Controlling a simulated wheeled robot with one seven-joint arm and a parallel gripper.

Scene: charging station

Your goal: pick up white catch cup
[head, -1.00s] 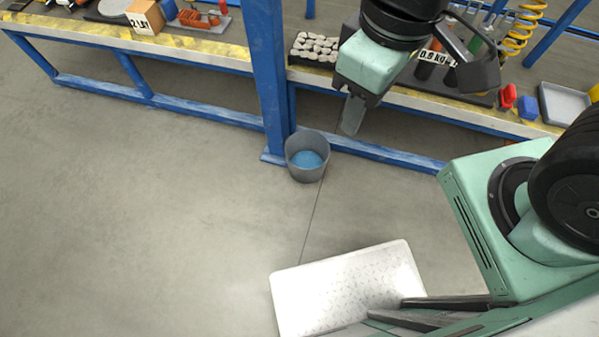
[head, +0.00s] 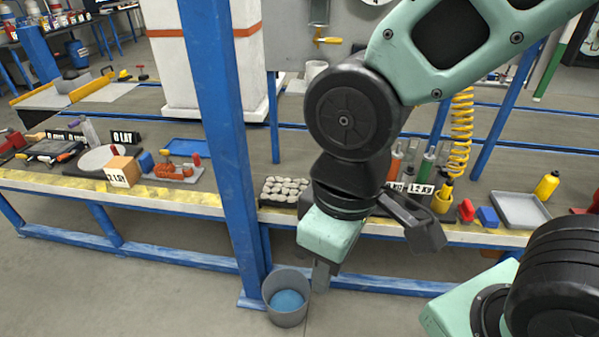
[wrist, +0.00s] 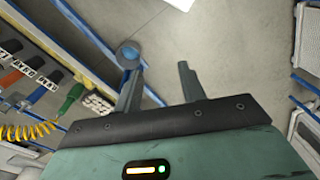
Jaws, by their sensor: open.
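My gripper (head: 321,276) hangs in front of the bench's near edge, pointing down, beside the blue post. In the wrist view its two fingers (wrist: 160,80) stand apart with nothing between them. I cannot clearly make out a white catch cup. A small pale, cup-like thing (head: 316,70) shows at the back of the bench, partly behind my arm; I cannot tell whether it is the cup. A grey bucket (head: 286,312) with a blue inside stands on the floor, just left of my gripper in the head view; it also shows beyond one finger in the wrist view (wrist: 128,56).
A blue post (head: 222,150) rises at the bench front. The bench (head: 130,200) carries a tray of pale stones (head: 285,190), a cardboard box (head: 122,170), a yellow coil (head: 461,130), a grey tray (head: 520,209) and a yellow bottle (head: 547,185). The floor at lower left is clear.

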